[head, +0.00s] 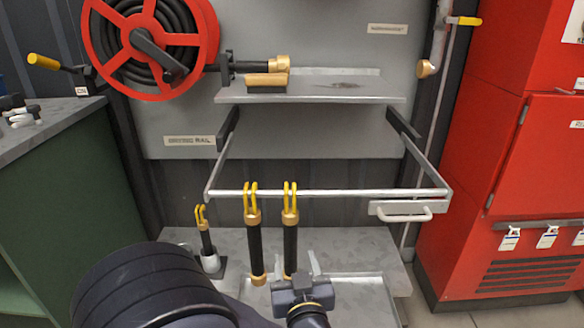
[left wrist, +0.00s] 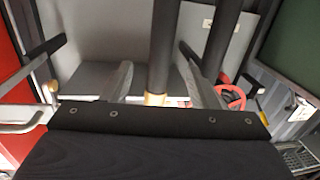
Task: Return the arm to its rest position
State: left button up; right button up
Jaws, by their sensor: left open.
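I cannot tell how far beyond the fingers that hose is. The left hanging hose (head: 255,245) and right hanging hose (head: 290,245) hang from the silver rail (head: 340,192) by yellow loops. My left arm covers the bottom of the head view. My right gripper is not in view.
A short black piece with a yellow loop (head: 206,238) stands on the lower shelf (head: 355,245). An upper shelf (head: 320,91) holds a gold-ended nozzle (head: 262,66). A red hose reel (head: 150,45) is upper left, a green cabinet (head: 60,200) left, a red cabinet (head: 515,160) right.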

pick_arm(q)
jog(key=s+a+r+g+h, duration=0.35)
jog(key=a+g+h, duration=0.25)
jog(key=a+h, duration=0.3)
jog(key=s+a+f+g+y, duration=0.25)
jog(key=s+a, duration=0.35)
jog(key=s, duration=0.4)
jog(key=s+a+f+g+y, duration=0.1)
jog(key=s+a+f+g, duration=0.2)
jog(key=s+a, duration=0.55)
notch_tip(320, 180, up, 32)
jog(key=d+p, duration=0.2)
jog(key=p, duration=3)
jog(key=shift+s+r+h, duration=0.25)
jog(key=shift+s+h, duration=0.1)
jog(key=shift+s, duration=0.05)
